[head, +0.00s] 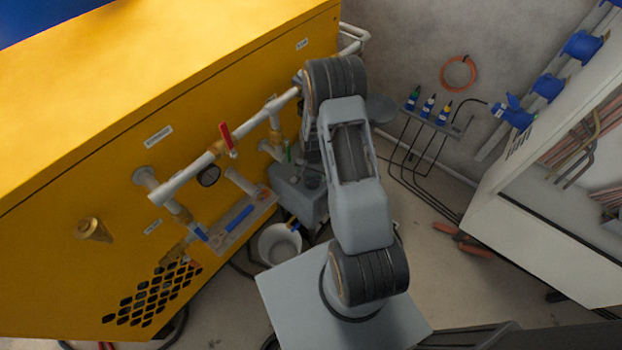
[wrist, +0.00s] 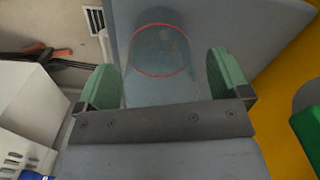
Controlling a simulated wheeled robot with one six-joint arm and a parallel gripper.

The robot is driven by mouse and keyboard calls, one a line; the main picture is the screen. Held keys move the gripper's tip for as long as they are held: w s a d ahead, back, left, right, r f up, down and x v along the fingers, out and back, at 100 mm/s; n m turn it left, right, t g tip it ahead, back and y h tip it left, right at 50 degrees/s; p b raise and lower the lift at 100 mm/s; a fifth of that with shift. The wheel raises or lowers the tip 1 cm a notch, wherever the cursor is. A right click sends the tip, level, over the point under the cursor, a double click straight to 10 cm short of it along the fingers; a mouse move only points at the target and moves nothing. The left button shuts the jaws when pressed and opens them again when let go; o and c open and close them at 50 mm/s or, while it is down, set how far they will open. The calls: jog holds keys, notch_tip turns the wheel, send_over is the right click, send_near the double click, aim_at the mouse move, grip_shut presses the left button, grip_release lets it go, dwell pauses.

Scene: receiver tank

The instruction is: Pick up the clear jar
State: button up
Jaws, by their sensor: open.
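The clear jar (wrist: 160,52) shows in the wrist view as a see-through round shape with a thin red ring around its lower edge in the picture. It is near the top middle, against a grey surface. My gripper (wrist: 164,80) is open, with one green pad on either side in the picture. The jar appears in the gap between the pads, and I see no contact. I cannot tell how far beyond the pads it is. In the head view my arm covers the middle, and I cannot make out the jar or the gripper's jaws clearly.
A yellow cabinet (head: 120,110) with pipes and a red-handled valve (head: 227,138) stands at left. A white bucket (head: 279,245) is on the floor below it. Bottles (head: 428,107) stand on a rack by the wall. Red-handled pliers (head: 463,238) lie near a white cabinet (head: 540,237) at right.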

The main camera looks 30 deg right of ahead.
jog(key=shift+f, duration=0.95)
jog(key=shift+c, duration=0.2)
jog(key=c, duration=1)
jog(key=shift+o, duration=0.2)
jog(key=shift+r, duration=0.1)
